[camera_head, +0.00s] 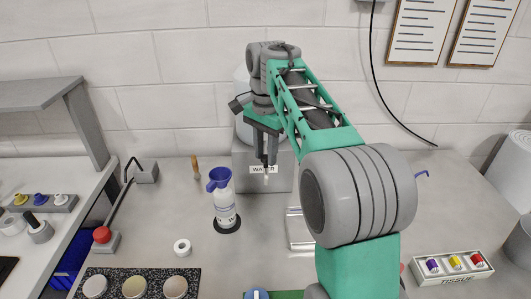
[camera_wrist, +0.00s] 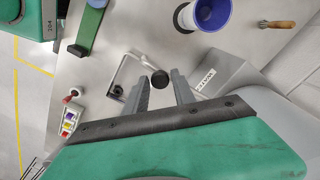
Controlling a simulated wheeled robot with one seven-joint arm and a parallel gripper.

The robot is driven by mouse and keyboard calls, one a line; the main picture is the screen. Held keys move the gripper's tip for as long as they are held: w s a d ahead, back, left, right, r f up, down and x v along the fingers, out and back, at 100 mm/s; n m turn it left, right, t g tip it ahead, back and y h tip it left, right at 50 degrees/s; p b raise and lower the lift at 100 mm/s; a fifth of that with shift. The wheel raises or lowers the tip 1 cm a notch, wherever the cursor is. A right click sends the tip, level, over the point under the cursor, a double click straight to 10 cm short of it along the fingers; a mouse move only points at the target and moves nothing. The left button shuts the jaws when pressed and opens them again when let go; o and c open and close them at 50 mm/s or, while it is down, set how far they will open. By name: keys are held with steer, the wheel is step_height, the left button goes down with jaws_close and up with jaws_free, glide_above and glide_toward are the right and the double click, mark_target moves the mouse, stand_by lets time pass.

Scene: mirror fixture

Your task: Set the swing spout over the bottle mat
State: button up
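The bottle mat (camera_head: 229,229) is a black disc with a white bottle (camera_head: 225,205) with a blue funnel top standing on it. The mat (camera_wrist: 182,20) also shows in the wrist view, partly hidden by the bottle's blue funnel (camera_wrist: 212,14). In the wrist view, a pale metal spout (camera_wrist: 148,63) with a black round end (camera_wrist: 160,80) lies by the grey water box (camera_wrist: 225,75), away from the mat. My gripper (camera_wrist: 160,82) is open, its fingers either side of the black end; contact cannot be told. In the head view my gripper (camera_head: 267,166) is before the box.
A metal tray frame (camera_head: 299,230) lies right of the mat. A white ring (camera_head: 182,247), a wooden-handled tool (camera_head: 196,168) and a red-knobbed lever (camera_head: 102,235) stand left. A tissue box with coloured items (camera_head: 452,265) is at right.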

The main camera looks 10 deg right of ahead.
jaws_close()
stand_by(1.0)
